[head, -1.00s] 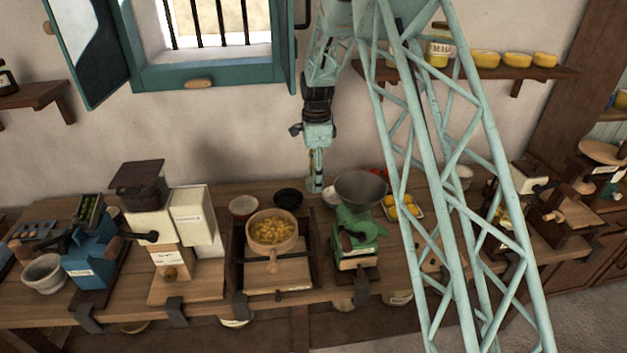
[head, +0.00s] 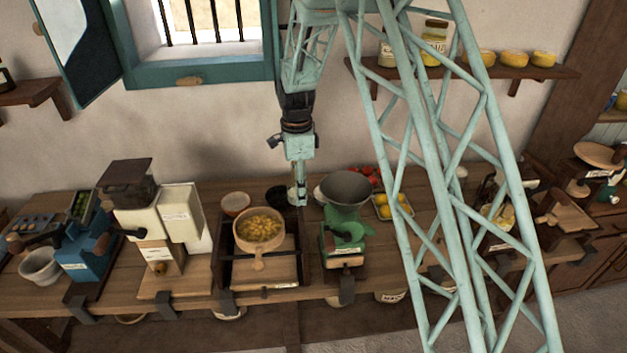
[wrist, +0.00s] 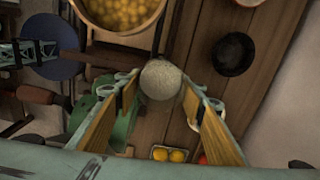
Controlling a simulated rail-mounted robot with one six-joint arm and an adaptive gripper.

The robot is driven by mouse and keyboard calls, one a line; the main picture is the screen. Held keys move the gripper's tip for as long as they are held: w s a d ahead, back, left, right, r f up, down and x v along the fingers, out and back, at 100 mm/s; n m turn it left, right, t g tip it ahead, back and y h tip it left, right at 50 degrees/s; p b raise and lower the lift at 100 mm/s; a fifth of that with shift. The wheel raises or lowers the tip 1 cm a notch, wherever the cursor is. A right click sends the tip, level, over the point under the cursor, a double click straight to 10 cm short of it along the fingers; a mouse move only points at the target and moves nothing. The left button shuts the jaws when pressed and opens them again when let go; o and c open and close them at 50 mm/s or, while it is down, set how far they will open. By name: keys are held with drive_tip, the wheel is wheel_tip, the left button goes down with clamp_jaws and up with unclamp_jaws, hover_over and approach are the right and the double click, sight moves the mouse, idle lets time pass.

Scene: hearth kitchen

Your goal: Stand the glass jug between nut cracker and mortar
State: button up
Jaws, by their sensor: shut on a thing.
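My gripper (head: 298,198) hangs low over the back of the worktop, between the round pan and the green grinder. In the wrist view my gripper (wrist: 160,92) has its fingers either side of a pale, speckled round thing, seemingly the glass jug (wrist: 160,80) seen from above. Its outline is blurred, and in the head view I cannot make it out clearly. A pale grey bowl (head: 40,266) at the far left looks like the mortar. I cannot tell for certain which device is the nut cracker; labels are too small to read.
A pan of yellow pieces (head: 260,241) stands in front of my gripper, with a dark bowl (head: 276,196) beside it. A green grinder (head: 343,235) and a lemon tray (head: 392,207) are to the right. A cream mill (head: 150,220) and a blue device (head: 84,258) are left.

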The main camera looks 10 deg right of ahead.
drive_tip(key=s+a+n+p, duration=0.2)
drive_tip(key=s+a+n, duration=0.1)
drive_tip(key=s+a, duration=1.6)
drive_tip(key=s+a+f+n+b, duration=0.2)
drive_tip(key=s+a+f, duration=0.2)
drive_tip(key=a, duration=0.3)
drive_tip(key=s+a+f+n+b, duration=0.2)
drive_tip(key=s+a+f+n, duration=0.15)
drive_tip(key=a, duration=0.35)
drive_tip(key=a+f+n+b, duration=0.1)
drive_tip(key=a+f+b, duration=0.3)
drive_tip(key=a, duration=0.7)
wheel_tip(320, 180, down, 2)
drive_tip(key=shift+a+f, duration=0.2)
drive_tip(key=shift+a, duration=0.2)
drive_tip(key=shift+s+a, duration=0.1)
